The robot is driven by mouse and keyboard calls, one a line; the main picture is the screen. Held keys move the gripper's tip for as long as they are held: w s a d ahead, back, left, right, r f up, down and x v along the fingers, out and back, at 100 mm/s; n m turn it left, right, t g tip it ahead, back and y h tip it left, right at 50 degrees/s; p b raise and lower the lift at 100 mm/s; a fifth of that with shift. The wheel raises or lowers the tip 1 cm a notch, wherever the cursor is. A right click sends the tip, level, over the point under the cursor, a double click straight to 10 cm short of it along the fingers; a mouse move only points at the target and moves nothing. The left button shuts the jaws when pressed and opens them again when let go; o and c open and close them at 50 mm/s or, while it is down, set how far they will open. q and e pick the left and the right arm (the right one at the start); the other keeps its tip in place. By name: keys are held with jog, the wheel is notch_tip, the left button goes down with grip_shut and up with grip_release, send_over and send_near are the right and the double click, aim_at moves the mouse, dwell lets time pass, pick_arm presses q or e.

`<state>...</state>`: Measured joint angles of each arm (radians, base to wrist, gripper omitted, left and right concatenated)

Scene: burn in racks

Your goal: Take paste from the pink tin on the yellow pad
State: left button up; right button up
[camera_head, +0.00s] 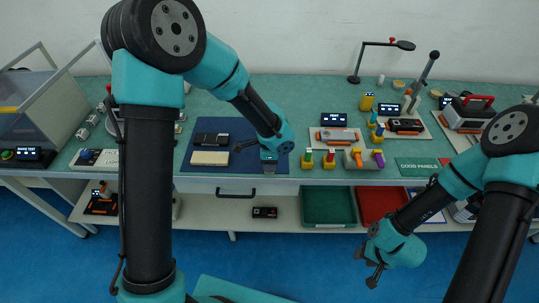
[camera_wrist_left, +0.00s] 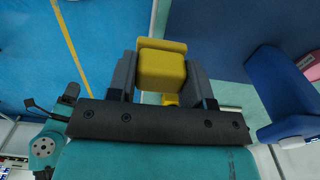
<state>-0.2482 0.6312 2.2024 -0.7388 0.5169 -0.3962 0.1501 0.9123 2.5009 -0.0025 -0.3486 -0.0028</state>
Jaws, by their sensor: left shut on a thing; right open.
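My left gripper (camera_head: 269,167) is over the front right part of the dark blue mat (camera_head: 230,128). In the left wrist view its fingers (camera_wrist_left: 160,85) are shut on a yellow block-shaped thing (camera_wrist_left: 162,70); I cannot tell what its far end is. In the head view the held thing is hidden. My right gripper (camera_head: 373,271) is open and empty, low in front of the bench. I cannot make out a pink tin on a yellow pad for certain. A pink thing (camera_wrist_left: 311,66) shows, cut off, at the right edge of the left wrist view.
On the mat lie a black device (camera_head: 211,138) and a cream block (camera_head: 210,158). Yellow holders (camera_head: 308,163) with coloured tools stand right of the mat. A green bin (camera_head: 328,207) and a red bin (camera_head: 381,203) sit on the lower shelf. A blue body (camera_wrist_left: 285,95) is beside the left gripper.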

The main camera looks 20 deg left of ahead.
pick_arm(q)
jog(key=s+d+r, duration=0.1)
jog(key=s+d, duration=0.2)
jog(key=s, duration=0.8)
jog(key=shift+s+d, duration=0.15)
jog(key=shift+s, duration=0.05)
jog(key=o, duration=0.4)
jog(key=c, duration=0.3)
jog(key=w+d+r+n, duration=0.1)
jog(key=w+r+n, duration=0.1)
jog(key=w+n, duration=0.2)
jog(key=w+d+r+n, duration=0.2)
jog(key=w+n, duration=0.2)
jog(key=w, duration=0.4)
jog(key=w+d+r+n, duration=0.1)
jog(key=w+r+n, duration=0.1)
jog(key=w, duration=0.4)
jog(key=shift+w+d+r+n, duration=0.15)
jog(key=shift+w+d+n, duration=0.2)
jog(key=shift+n, duration=0.55)
jog(key=shift+c, duration=0.2)
jog(key=shift+d, duration=0.1)
